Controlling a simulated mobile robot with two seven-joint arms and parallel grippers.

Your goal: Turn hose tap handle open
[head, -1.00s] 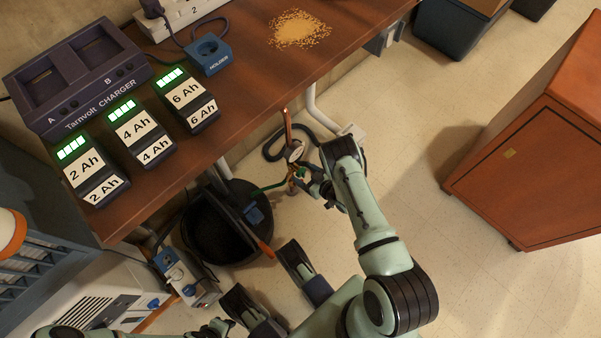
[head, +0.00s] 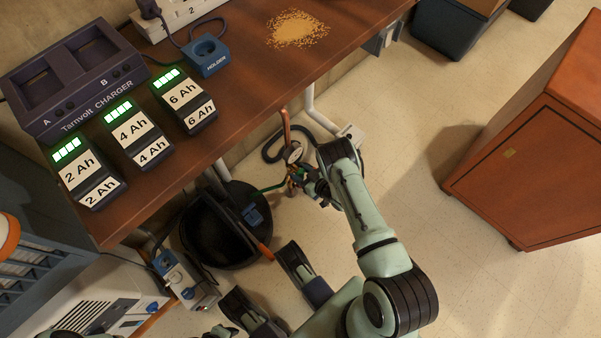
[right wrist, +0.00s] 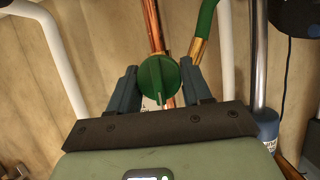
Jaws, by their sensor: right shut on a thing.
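The hose tap handle (right wrist: 158,82) is a round green knob with an upright ridge across its face, seen in the right wrist view. It sits in front of a copper pipe (right wrist: 152,25). My right gripper (right wrist: 160,87) has one finger on each side of the handle and is shut on it. In the head view my right gripper (head: 303,178) is at the tap below the table edge, and the handle is mostly hidden there. A green hose (right wrist: 206,18) with a brass end is right of the handle.
A wooden table (head: 235,100) carries a charger (head: 75,75), several batteries and a blue holder (head: 208,55). A black bucket (head: 215,235) stands below it, left of the tap. A white pipe (right wrist: 55,55) is left of the handle. An orange-brown cabinet (head: 530,170) stands right; floor between is clear.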

